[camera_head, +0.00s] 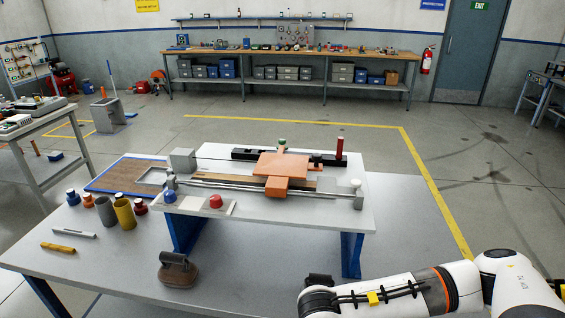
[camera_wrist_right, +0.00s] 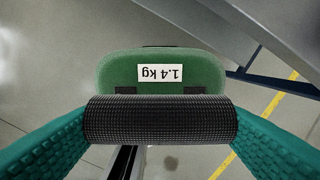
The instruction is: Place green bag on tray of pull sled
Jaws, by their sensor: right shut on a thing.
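In the right wrist view, my right gripper (camera_wrist_right: 160,122) is shut on the black ribbed handle of a green bag (camera_wrist_right: 108,72). The bag hangs beyond the fingers, with a white "1.4 kg" label facing the camera. The head view shows neither the green bag nor my right gripper; only my right arm shows at bottom right. An orange flat plate, which looks like the tray of the pull sled (camera_head: 285,162), sits on the raised bench among metal rails. An orange block is at its front. My left gripper is not in view.
A brown bag (camera_head: 180,272) stands on the lower table, left of centre. A dark handle (camera_head: 318,280) shows behind my right arm. Cups and small bottles stand left of the raised bench (camera_head: 330,215). A red cylinder (camera_head: 339,148) stands upright right of the sled.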

